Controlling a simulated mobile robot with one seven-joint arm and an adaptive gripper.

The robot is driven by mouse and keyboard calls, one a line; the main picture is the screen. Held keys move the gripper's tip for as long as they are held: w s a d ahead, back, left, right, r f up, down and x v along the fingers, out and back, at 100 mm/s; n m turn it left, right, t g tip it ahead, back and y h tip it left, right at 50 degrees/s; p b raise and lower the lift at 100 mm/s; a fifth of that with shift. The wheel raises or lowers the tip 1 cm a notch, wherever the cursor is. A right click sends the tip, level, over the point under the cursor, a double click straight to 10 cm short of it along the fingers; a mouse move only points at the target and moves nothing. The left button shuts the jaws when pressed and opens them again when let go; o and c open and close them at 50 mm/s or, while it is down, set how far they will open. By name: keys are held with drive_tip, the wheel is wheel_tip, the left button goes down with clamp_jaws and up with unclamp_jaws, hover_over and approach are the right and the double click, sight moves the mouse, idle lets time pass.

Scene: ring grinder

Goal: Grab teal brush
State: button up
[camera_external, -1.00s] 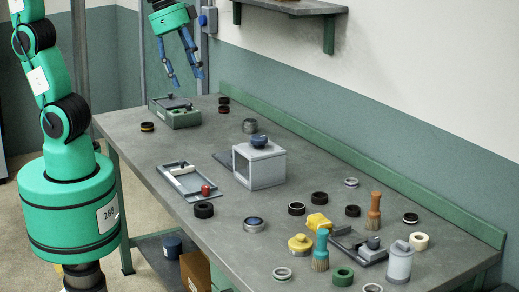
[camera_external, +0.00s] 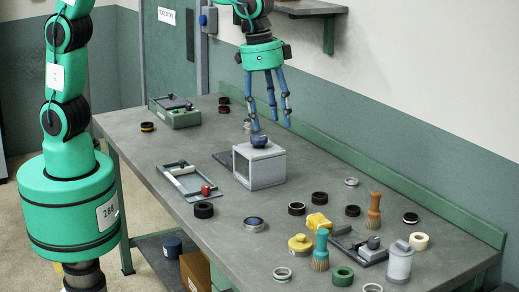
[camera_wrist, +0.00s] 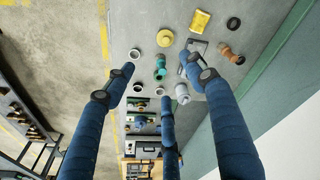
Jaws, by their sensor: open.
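The teal brush (camera_external: 321,250) stands upright, bristles down, on the front right part of the grey workbench. It has a teal handle and tan bristles. It also shows in the wrist view (camera_wrist: 160,68), beyond and between my blue fingers.
Close around the brush are a yellow knob-like part (camera_external: 300,245), a green ring (camera_external: 343,276), a grey fixture (camera_external: 362,248) and a grey canister (camera_external: 400,262). An orange-brown brush (camera_external: 374,212) stands behind. The grey box (camera_external: 260,168) stands below my gripper. Several rings lie scattered about.

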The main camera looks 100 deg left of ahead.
drive_tip(key=w+d+f+g, duration=0.1)
drive_tip(key=w+d+f, duration=0.2)
drive_tip(key=w+f, duration=0.6)
drive_tip(key=g, duration=0.1)
hover_over(322, 253)
drive_tip(key=a, duration=0.2)
drive_tip(key=shift+n, duration=0.4)
drive_tip(key=f, duration=0.9)
drive_tip(key=shift+s+d+f+p, duration=0.15)
drive_tip(key=shift+s+f+p, duration=0.15)
drive_tip(key=shift+f, duration=0.1)
drive_tip(key=shift+w+d+f, duration=0.1)
drive_tip(key=shift+w+f, duration=0.05)
drive_tip(key=shift+f, duration=0.3)
drive_tip(key=shift+f+b, duration=0.45)
drive_tip(key=shift+f, duration=3.85)
drive_tip(key=shift+f, duration=0.1)
drive_tip(key=shift+d+f+b, duration=0.1)
drive_tip(key=shift+f+b, duration=0.3)
drive_tip(key=shift+f, duration=2.1)
